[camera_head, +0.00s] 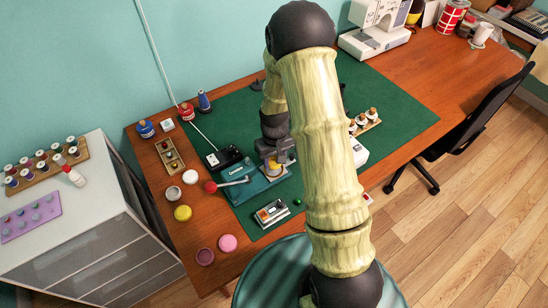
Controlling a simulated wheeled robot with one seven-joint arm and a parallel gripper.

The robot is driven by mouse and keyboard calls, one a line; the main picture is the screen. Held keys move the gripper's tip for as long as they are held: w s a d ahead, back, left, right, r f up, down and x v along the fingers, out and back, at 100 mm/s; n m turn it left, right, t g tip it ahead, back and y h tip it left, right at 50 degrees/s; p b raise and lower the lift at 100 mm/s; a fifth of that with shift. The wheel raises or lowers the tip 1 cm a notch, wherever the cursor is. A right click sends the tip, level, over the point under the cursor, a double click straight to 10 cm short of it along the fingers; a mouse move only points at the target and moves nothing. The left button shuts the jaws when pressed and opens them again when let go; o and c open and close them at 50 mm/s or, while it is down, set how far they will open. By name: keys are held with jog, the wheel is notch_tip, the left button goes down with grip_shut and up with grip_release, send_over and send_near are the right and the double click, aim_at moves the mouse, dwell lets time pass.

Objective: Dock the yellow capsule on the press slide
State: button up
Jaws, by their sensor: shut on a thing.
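The teal press (240,188) stands on the green mat at the middle of the table, with its lever ending in a red knob (210,187) to the left. My gripper (274,160) is low over the back right of the press, beside my large arm link. It is shut on a small yellow thing, the yellow capsule (272,167), which shows only in part between the dark fingers. I cannot tell whether the capsule touches the press slide. The slide itself cannot be made out; the gripper and arm cover that area.
A black device (224,158) lies behind the press. A cassette-like box (271,212) with a small green ball (297,202) lies in front. Left are a yellow round pot (182,212), a pink one (227,243) and a wooden tray (170,156). A sewing machine (375,35) stands back right.

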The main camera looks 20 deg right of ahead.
aim_at(274, 165)
jog(key=shift+a+f+b, duration=0.1)
jog(key=shift+f+b, duration=0.25)
jog(key=shift+f, duration=0.45)
jog(key=shift+s+r+p, duration=0.1)
jog(key=shift+p, duration=0.2)
dwell(1.1)
jog(key=shift+r, duration=0.35)
jog(key=shift+r+p, duration=1.15)
jog(key=shift+p, duration=0.2)
dwell(0.8)
dwell(1.0)
jog(key=o, duration=0.7)
jog(key=shift+r+p, duration=4.3)
jog(key=shift+r, duration=1.2)
